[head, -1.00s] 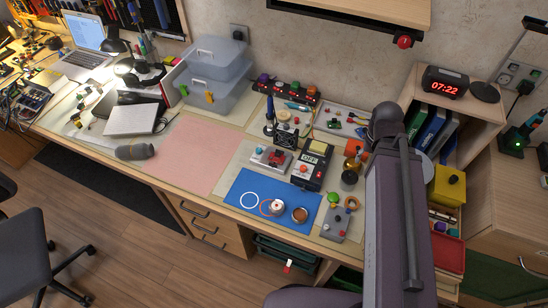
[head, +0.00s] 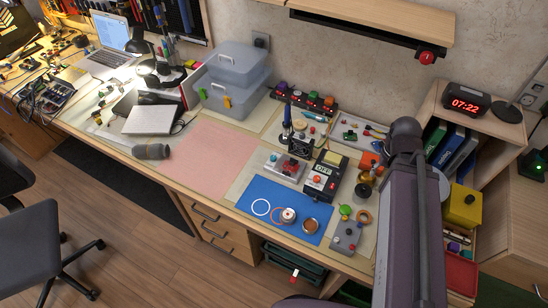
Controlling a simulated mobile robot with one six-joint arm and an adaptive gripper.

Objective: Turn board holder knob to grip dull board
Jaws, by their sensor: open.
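A small grey holder with a red board or block (head: 287,168) in it sits on the workbench, just behind the blue mat. It is small in the view, and I cannot tell its knob from its other parts or whether it grips the board. A dull board cannot be made out for certain. My arm rises at the right of the head view and covers part of the bench's right end. My gripper is not in view.
A black box with an OFF display (head: 323,175) stands right of the holder. The blue mat (head: 252,190) carries a white ring and small round containers. The pink mat (head: 212,160) is bare. Clear bins (head: 235,80) stand at the back. A clock (head: 466,103) stands on the right shelf.

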